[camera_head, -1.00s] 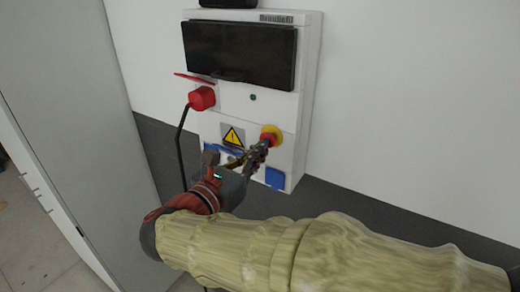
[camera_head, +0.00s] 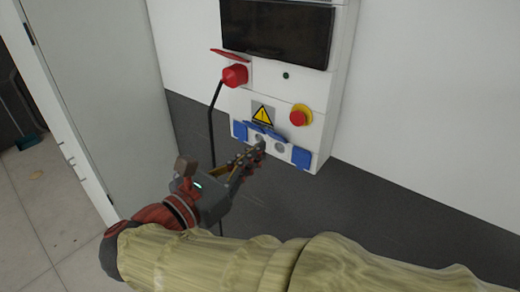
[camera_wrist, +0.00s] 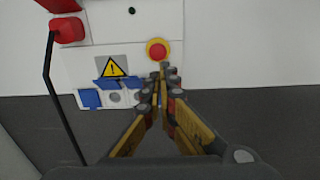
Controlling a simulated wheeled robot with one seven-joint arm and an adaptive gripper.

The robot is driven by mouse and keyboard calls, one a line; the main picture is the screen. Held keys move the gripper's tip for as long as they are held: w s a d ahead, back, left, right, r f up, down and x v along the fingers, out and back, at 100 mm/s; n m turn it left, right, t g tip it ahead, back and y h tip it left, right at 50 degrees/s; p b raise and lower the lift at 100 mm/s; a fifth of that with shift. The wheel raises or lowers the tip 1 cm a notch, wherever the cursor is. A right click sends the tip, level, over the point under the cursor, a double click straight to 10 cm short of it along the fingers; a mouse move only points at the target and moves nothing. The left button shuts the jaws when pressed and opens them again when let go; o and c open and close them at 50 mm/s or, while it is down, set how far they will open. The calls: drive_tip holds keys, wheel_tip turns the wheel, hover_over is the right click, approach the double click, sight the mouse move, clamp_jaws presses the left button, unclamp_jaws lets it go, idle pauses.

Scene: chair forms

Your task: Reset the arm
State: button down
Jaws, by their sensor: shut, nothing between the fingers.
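My gripper (camera_head: 257,153) is shut and empty in the head view, in front of the lower edge of a white wall-mounted power box (camera_head: 302,90). In the wrist view my gripper (camera_wrist: 163,72) has its fingertips together, just below the red stop button on its yellow ring (camera_wrist: 157,50) in the picture. In the head view the red button (camera_head: 299,117) stands clear of the fingers, up and to the right of them. My forearm in a pale sleeve crosses the bottom of the head view.
A red plug (camera_head: 235,76) with a black cable (camera_head: 211,130) hangs left on the box. Blue socket covers (camera_head: 301,157) line its lower edge. A grey cabinet or door panel (camera_head: 100,90) stands at left. The dark lower wall (camera_head: 380,210) is bare to the right.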

drive_tip(key=shift+w, duration=0.1)
drive_tip(key=s+d+f+m+g+y+b, duration=0.25)
drive_tip(key=s+f+m, duration=0.2)
drive_tip(key=f, duration=0.55)
drive_tip(key=s+d+f+m+g+y+b, duration=0.2)
drive_tip(key=s+f+m+g+y, duration=0.15)
drive_tip(key=f+m, duration=0.45)
drive_tip(key=s+d+f+m+g+y+b, duration=0.2)
drive_tip(key=s+f+m+g, duration=0.15)
drive_tip(key=f, duration=0.75)
drive_tip(key=s+d+f+m+y+b, duration=0.3)
drive_tip(key=d+f+m+b, duration=0.6)
drive_tip(key=d+m+b, duration=0.3)
drive_tip(key=shift+d+f+t+b, duration=0.45)
drive_tip(key=shift+d+b, duration=0.15)
drive_tip(key=shift+b, duration=0.4)
